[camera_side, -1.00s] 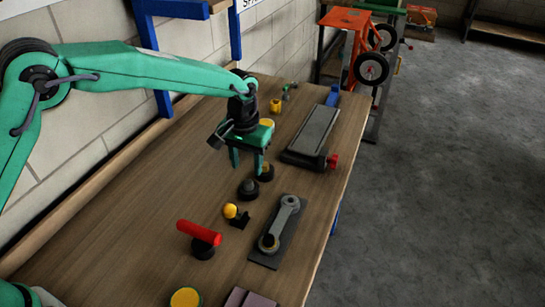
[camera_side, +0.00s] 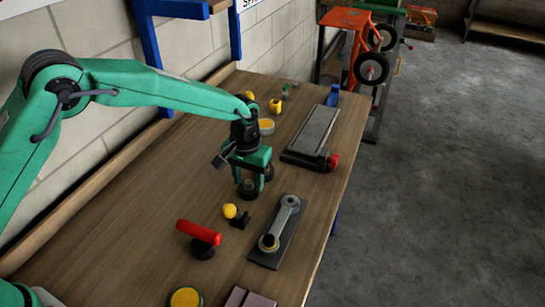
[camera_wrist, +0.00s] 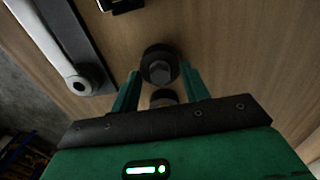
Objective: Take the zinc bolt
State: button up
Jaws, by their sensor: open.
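A grey hex-headed bolt (camera_wrist: 160,70) stands on a dark round base in the wrist view, and it looks like the zinc bolt. In the side view the dark round piece under my gripper (camera_side: 249,188) appears to be the same one. My gripper (camera_wrist: 160,76) is open, with one green finger on each side of the bolt; whether either touches it I cannot tell. A second, similar dark round piece (camera_wrist: 163,98) shows between the fingers, closer to the palm. It is partly hidden behind my gripper in the side view (camera_side: 268,173).
A yellow-knobbed part (camera_side: 231,211) and a red-handled tool (camera_side: 198,233) lie nearer the camera. A grey vise-like block (camera_side: 313,135) is behind. Bare wood lies to the left.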

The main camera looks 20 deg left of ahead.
aim_at(249, 184)
dwell(0.3)
grip_shut()
jog(key=shift+r, duration=0.8)
jog(key=r, duration=0.3)
jog(key=shift+s+d+r, duration=0.1)
jog(key=shift+s+d, duration=0.2)
jog(key=shift+s, duration=0.05)
jog(key=s+d+r, duration=0.6)
jog(key=s, duration=0.2)
jog(key=shift+s+r, duration=0.15)
jog(key=shift+s, duration=0.25)
jog(key=shift+d, duration=0.1)
